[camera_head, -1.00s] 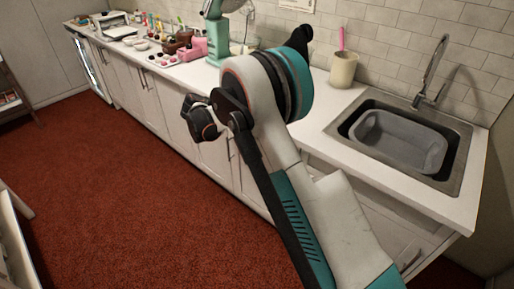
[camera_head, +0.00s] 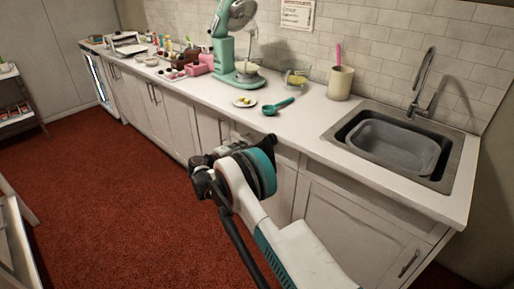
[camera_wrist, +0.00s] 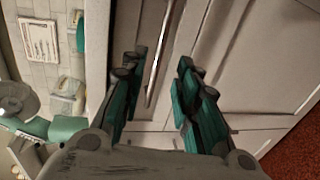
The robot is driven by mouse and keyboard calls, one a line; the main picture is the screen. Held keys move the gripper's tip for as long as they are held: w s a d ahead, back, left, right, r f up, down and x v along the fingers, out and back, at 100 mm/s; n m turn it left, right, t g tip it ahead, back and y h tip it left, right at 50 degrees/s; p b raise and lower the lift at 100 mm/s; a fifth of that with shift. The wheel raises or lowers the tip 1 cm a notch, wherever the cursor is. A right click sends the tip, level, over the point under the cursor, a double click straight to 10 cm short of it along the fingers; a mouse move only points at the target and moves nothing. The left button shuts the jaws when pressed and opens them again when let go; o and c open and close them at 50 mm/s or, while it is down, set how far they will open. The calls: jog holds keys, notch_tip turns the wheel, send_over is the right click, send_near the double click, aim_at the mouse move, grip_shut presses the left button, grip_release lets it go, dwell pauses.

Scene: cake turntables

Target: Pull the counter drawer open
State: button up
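The counter drawer (camera_wrist: 127,22) has a pale front just under the countertop edge and appears shut. Its long thin metal handle (camera_wrist: 157,55) shows in the wrist view, which is turned sideways. My gripper (camera_wrist: 160,65) is open, with one teal finger on each side of the handle in the picture. The handle lies nearer the left finger; I cannot tell whether they touch. In the head view, part of the drawer front (camera_head: 286,153) shows below the counter, beside my arm. My arm hides the handle and my fingertips there.
The white countertop (camera_head: 305,118) holds a teal ladle (camera_head: 278,106), a small plate (camera_head: 245,101) and a mint stand mixer (camera_head: 222,55). A sink (camera_head: 395,145) is at the right. A cabinet door (camera_wrist: 245,60) sits below the drawer. Red floor (camera_head: 120,200) lies clear at left.

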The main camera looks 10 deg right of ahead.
aim_at(256, 144)
jog(key=b+x, duration=0.2)
jog(key=x, duration=0.7)
jog(key=shift+w+b, duration=0.1)
jog(key=shift+b, duration=0.2)
grip_shut()
